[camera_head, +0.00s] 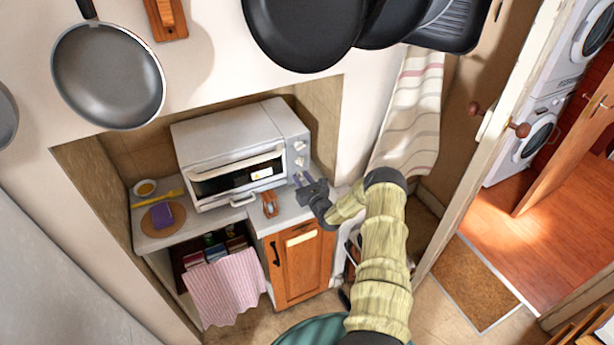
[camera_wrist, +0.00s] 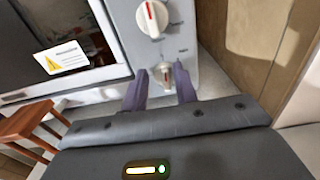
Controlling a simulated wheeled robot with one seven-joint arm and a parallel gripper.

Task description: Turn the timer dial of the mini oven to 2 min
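The mini oven (camera_head: 225,150) is a white and silver box on the counter, with a dark glass door. Its right front panel carries white knobs (camera_head: 299,146) in a column. In the wrist view, an upper white dial (camera_wrist: 152,18) has a red pointer stripe, pointing roughly up. Below it is a smaller silvery knob (camera_wrist: 165,74). My gripper (camera_head: 305,180) is at the panel's lower end. Its two dark purple fingers (camera_wrist: 160,84) are open, on either side of the lower knob in the picture, with gaps; contact cannot be told. Which knob is the timer, and its markings, are unreadable.
A small wooden object (camera_head: 269,204) stands on the counter (camera_head: 285,217) before the oven. A purple sponge (camera_head: 163,215) and a yellow utensil (camera_head: 158,198) lie at left. The niche wall (camera_head: 322,110) is close on the oven's right. Pans (camera_head: 108,75) hang above.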

